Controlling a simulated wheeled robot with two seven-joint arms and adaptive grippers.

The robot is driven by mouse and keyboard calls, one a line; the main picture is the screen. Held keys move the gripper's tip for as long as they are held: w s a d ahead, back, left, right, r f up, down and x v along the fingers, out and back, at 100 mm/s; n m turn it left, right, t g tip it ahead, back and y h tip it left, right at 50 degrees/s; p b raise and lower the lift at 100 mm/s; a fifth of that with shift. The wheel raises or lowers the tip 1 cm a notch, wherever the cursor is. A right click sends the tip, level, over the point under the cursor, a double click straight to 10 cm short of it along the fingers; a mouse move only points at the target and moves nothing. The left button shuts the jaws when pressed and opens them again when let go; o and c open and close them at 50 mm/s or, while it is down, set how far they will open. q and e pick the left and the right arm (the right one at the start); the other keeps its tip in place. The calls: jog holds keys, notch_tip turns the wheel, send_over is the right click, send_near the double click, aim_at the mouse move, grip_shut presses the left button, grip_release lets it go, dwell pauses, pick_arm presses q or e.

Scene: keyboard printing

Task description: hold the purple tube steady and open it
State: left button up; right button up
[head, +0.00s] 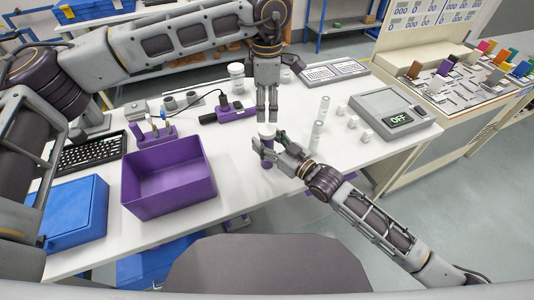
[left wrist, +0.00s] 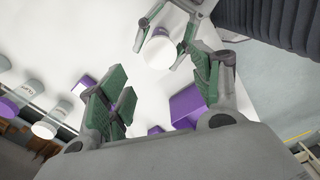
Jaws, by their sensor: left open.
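The purple tube (head: 267,160) stands upright at the table's front edge, its white cap (head: 267,130) on top. My right gripper (head: 269,148) comes in from the right and is shut on the tube's body below the cap. My left gripper (head: 267,119) points down just above the cap, open and empty. In the left wrist view the round white cap (left wrist: 158,49) lies between the fingers of my right gripper (left wrist: 163,42), beyond the open fingers of my left gripper (left wrist: 163,85). Much of the tube's body is hidden by the right fingers.
A purple bin (head: 168,198) and a blue box (head: 75,212) stand to the left. White-capped jars (head: 237,78) stand behind. Two clear tubes (head: 317,135), small white cubes (head: 365,135) and a scale (head: 392,115) reading OFF are to the right. A keyboard (head: 333,72) lies behind.

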grip_shut()
pick_arm(q)
jog(key=shift+s+d+f, duration=0.1)
jog(key=shift+s+f, duration=0.1)
jog(key=shift+f, duration=0.25)
jog(key=shift+s+d+f, duration=0.1)
jog(key=shift+s+f, duration=0.05)
jog(key=shift+f, duration=0.3)
jog(key=shift+s+d+f+g, duration=0.2)
jog(key=shift+d+g, duration=0.1)
jog(key=shift+d, duration=0.15)
jog(key=shift+w+d+r+m+h, duration=0.1)
jog(key=shift+r+m+h, duration=0.25)
jog(key=shift+m, duration=0.65)
jog(key=m, duration=0.4)
jog(key=shift+w+r+m, duration=0.2)
jog(key=shift+r+m, duration=0.1)
jog(key=shift+r, duration=0.1)
jog(key=m, duration=0.6)
jog(key=shift+w+a+r, duration=0.2)
jog(key=shift+a+r, duration=0.1)
jog(key=m, duration=0.7)
jog(key=shift+a, duration=0.3)
jog(key=m, duration=0.4)
jog(key=shift+w+a, duration=0.1)
jog(key=shift+m, duration=1.7)
